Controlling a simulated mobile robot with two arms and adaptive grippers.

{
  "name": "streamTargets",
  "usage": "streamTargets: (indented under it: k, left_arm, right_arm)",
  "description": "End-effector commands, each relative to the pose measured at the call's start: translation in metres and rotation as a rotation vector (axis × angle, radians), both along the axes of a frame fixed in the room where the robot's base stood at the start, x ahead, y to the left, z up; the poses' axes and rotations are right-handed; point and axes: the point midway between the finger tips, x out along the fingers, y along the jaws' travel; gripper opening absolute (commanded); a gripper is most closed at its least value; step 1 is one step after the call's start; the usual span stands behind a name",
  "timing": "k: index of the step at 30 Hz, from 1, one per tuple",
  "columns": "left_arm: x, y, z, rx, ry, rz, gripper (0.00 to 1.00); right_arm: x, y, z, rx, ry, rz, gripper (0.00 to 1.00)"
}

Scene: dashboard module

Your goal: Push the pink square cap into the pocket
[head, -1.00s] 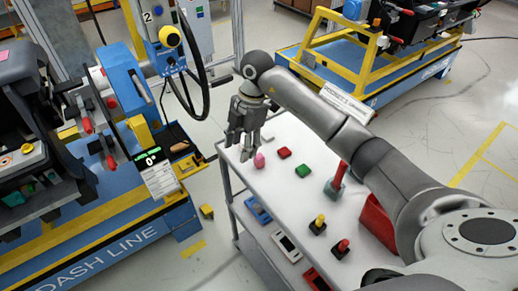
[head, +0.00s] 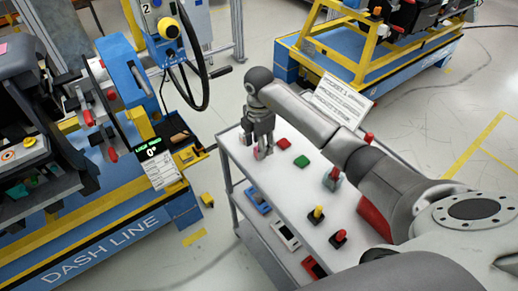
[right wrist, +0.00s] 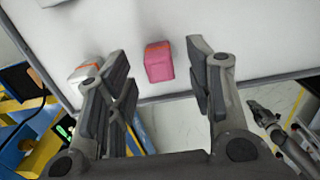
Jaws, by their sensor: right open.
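The pink square cap (right wrist: 159,62) lies on the white table top near its edge. In the right wrist view it sits between the spread fingers, with space on both sides. My right gripper (head: 262,154) is open, points down over the cap and partly hides it in the head view. In the right wrist view the fingers (right wrist: 158,66) do not touch the cap. I cannot make out the pocket for the cap; the dashboard (head: 35,140) on the left is only partly in view.
A grey piece with a red top (head: 332,178) and yellow and red knobs stand further right. The blue dash line stand (head: 120,235) is left, across open floor.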

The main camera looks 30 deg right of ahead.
Motion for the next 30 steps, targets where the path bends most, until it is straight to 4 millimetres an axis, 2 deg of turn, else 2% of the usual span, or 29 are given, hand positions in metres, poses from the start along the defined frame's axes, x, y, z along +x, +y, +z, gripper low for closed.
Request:
streamTargets:
  k: [3, 10, 19, 30]
  left_arm:
    - [0.0022, 0.0004, 0.0031, 0.000, -0.003, 0.000, 0.00]
    - [0.0029, 0.0006, 0.0023, 0.001, -0.004, 0.001, 0.00]
    - [0.0021, 0.0010, 0.0022, 0.001, -0.002, 0.002, 0.00]
    - [0.0014, 0.0012, 0.0005, 0.002, -0.001, 0.002, 0.00]
  right_arm:
    - [-0.0003, 0.0005, -0.0088, 0.000, 0.000, 0.000, 0.48]
    - [-0.0001, 0.0003, -0.0106, 0.000, -0.001, 0.001, 0.48]
    - [0.0000, 0.0002, -0.0102, 0.000, -0.001, 0.001, 0.10]
    - [0.0004, 0.0000, -0.0086, -0.001, -0.002, 0.001, 0.10]
